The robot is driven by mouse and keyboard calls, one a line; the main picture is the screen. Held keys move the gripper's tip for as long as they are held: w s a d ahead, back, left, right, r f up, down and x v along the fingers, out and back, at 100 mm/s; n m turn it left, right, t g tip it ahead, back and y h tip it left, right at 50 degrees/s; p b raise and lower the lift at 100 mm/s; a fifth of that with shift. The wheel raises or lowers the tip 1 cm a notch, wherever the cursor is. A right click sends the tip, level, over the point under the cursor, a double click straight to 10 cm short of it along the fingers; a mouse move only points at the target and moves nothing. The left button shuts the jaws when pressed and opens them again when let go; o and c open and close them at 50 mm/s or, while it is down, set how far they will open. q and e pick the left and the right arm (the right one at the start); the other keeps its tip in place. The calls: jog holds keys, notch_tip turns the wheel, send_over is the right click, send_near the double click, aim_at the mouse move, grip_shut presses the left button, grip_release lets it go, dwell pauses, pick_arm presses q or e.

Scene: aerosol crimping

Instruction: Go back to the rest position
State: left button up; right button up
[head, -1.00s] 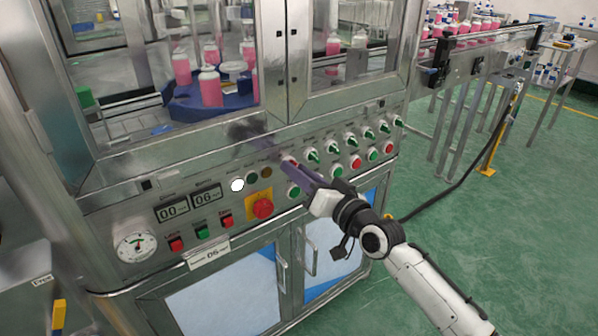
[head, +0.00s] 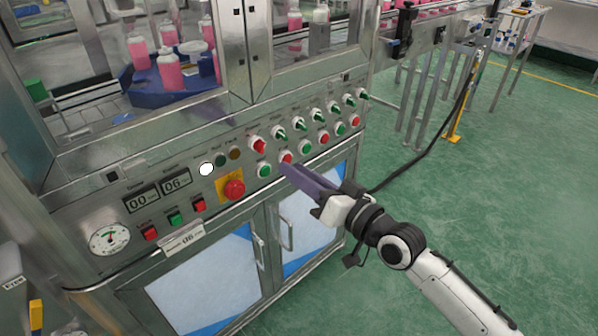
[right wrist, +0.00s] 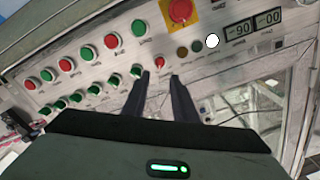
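My right gripper (head: 286,168) is in front of the machine's control panel (head: 135,172), its purple-grey fingers pointing at the panel. In the right wrist view the two fingers of my right gripper (right wrist: 160,76) stand apart with nothing between them. A red rotary knob (right wrist: 160,62) shows beyond the gap; it also shows in the head view as the red knob (head: 258,146), left of and above the fingertips. In the head view the tips overlap the panel just below a red button (head: 286,158); contact cannot be told. My left gripper is not in view.
The panel also carries a red emergency stop (head: 233,188) on yellow, a white lamp (head: 206,169), several green knobs and a gauge (head: 110,240). A blue turntable (head: 190,101) holds pink bottles behind glass. Green floor (head: 500,200) lies open to the right.

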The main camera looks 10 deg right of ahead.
dwell(0.3)
pick_arm(q)
jog(key=p, duration=0.1)
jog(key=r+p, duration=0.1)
jog(key=p, duration=0.1)
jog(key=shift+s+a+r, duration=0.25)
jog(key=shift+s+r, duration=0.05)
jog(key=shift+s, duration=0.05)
pick_arm(e)
jog(key=s+d+f+g+h, duration=0.3)
jog(key=s+d+f+h, duration=0.1)
jog(key=s+f, duration=0.9)
jog(key=s+d+f+n+g+h, duration=0.1)
jog(key=s+d+f+g+h, duration=0.2)
jog(key=s+f, duration=1)
jog(key=s+d+h, duration=0.1)
jog(key=s+d, duration=0.1)
jog(key=s, duration=0.1)
jog(key=shift+s+d+f, duration=0.15)
jog(key=shift+d+f, duration=0.05)
jog(key=shift+f, duration=0.15)
